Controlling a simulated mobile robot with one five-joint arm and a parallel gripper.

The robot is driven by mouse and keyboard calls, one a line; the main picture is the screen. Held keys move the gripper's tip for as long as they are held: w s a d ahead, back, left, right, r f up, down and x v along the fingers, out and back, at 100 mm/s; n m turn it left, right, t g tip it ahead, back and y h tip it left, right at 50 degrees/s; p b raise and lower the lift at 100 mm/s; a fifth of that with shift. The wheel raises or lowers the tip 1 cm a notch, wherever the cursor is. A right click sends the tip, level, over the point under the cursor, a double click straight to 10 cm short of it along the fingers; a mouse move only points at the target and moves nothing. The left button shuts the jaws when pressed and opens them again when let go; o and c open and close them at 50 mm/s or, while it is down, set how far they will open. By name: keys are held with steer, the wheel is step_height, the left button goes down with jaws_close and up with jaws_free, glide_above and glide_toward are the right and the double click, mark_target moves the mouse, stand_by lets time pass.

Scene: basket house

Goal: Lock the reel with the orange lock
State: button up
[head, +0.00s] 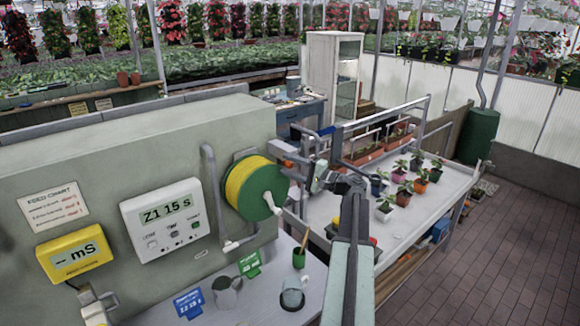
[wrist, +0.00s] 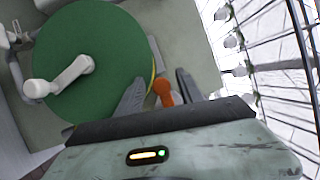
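The reel (head: 262,192) is a green disc with yellow hose wound on it, mounted on the right end of the grey-green cabinet. In the wrist view its green face (wrist: 95,35) fills the left side, with a white crank handle (wrist: 60,78). The orange lock (wrist: 163,92) is a small knob beside the reel's rim. My gripper (wrist: 161,76) has its fingers apart, one on each side of the lock, with gaps visible. In the head view my gripper (head: 300,172) is just right of the reel; I cannot clearly make out the lock there.
A white controller (head: 165,222) and a yellow meter (head: 75,254) are on the cabinet front. A bench (head: 420,215) with several potted plants stands right. The brick floor (head: 500,260) is clear.

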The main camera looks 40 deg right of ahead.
steer(key=v, duration=0.7)
steer(key=shift+s+b, duration=0.4)
steer(key=shift+b, duration=0.05)
steer(key=shift+d+f, duration=0.15)
